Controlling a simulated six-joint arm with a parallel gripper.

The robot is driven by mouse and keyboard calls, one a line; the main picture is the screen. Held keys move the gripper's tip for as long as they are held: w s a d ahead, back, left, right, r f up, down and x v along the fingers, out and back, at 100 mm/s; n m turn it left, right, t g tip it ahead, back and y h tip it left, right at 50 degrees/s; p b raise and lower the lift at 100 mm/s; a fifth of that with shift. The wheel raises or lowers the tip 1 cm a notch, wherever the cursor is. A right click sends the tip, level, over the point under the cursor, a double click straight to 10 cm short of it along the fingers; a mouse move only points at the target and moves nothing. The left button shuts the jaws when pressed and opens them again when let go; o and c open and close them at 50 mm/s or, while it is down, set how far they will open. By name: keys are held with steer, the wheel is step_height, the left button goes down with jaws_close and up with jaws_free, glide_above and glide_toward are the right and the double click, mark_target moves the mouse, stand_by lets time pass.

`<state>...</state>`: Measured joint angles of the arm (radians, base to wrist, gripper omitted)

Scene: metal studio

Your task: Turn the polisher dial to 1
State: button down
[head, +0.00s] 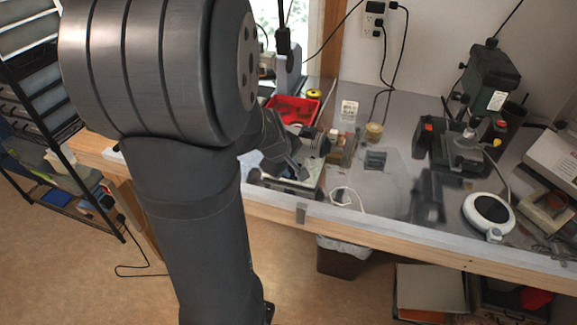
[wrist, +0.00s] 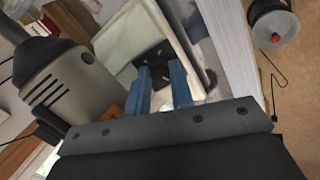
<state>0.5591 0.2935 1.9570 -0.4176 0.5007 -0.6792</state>
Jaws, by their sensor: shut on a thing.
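The polisher (wrist: 58,80) fills the left and middle of the wrist view, a grey vented motor housing beside a pale box-like body (wrist: 135,35). A black dial area (wrist: 155,56) shows on the pale body. My gripper (wrist: 160,82) has blue fingers set on either side of the dark dial and is shut on it. The fingers hide much of the dial, and its number marks are not readable. In the head view my gripper (head: 300,170) is low at the polisher (head: 312,143), near the bench's front edge; my arm covers part of it.
A red tray (head: 292,109) stands behind the polisher. A drill press (head: 488,90) and a white round device (head: 488,212) stand on the bench at the right. A dark tool (head: 427,197) stands mid-bench. A white cable (head: 348,196) lies right of my gripper.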

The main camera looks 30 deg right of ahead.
steer(key=c, duration=1.3)
jaws_free()
steer(key=shift+o, duration=0.2)
steer(key=m, duration=0.5)
steer(key=shift+d+m+y, duration=0.1)
steer(key=shift+m+y, duration=0.2)
steer(key=shift+y, duration=0.1)
steer(key=m, duration=0.5)
steer(key=shift+s+y, duration=0.1)
steer(key=shift+y, duration=0.2)
steer(key=s+v, duration=0.1)
steer(key=v, duration=1.7)
steer(key=s+a+f+t, duration=0.1)
steer(key=s+a+f, duration=0.5)
steer(key=s+a, duration=0.1)
steer(key=s+a+f+t+y, duration=0.1)
steer(key=s+a+f, duration=0.5)
steer(key=s+a, duration=0.2)
steer(key=shift+s+a+n, duration=0.3)
steer(key=shift+a, duration=0.25)
